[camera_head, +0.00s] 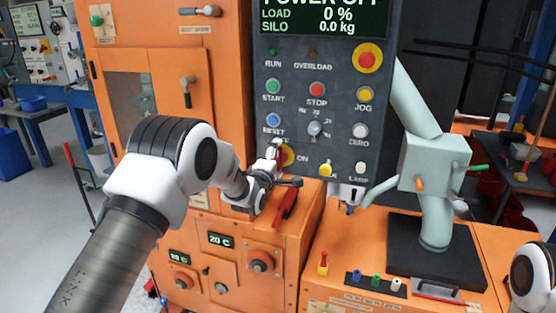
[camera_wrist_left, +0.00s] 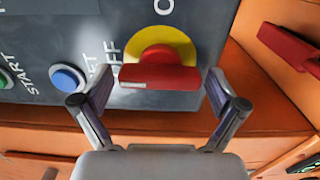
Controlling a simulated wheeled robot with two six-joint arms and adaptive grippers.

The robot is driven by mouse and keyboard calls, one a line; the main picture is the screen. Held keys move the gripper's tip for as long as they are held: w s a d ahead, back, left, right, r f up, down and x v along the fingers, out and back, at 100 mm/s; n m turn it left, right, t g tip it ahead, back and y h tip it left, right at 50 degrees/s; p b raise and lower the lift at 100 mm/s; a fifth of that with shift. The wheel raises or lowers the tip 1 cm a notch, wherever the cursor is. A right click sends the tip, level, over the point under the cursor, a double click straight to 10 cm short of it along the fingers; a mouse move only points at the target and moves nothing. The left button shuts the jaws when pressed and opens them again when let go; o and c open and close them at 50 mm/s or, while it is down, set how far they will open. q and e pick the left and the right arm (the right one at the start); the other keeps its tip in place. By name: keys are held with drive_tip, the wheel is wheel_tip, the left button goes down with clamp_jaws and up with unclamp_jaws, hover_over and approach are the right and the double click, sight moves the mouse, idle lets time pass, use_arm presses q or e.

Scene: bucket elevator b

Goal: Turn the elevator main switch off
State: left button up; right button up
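The main switch is a red handle (camera_wrist_left: 160,77) on a round yellow plate (camera_wrist_left: 172,38) on the dark control panel. In the left wrist view the handle lies sideways, with a white mark at its left end near the OFF label. In the head view the yellow plate (camera_head: 288,155) is partly hidden by my left gripper (camera_head: 284,168). That gripper is open, its fingers at both sides of the handle, with visible gaps; I cannot tell the exact depth. The display (camera_head: 320,18) reads POWER OFF. My right gripper is out of view; only part of my right arm shows.
A red lever (camera_head: 286,203) rises from the orange cabinet just below. A pale green machine (camera_head: 425,165) stands right.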

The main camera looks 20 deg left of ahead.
use_arm(q)
drive_tip(key=s, duration=1.2)
drive_tip(key=shift+a, duration=0.2)
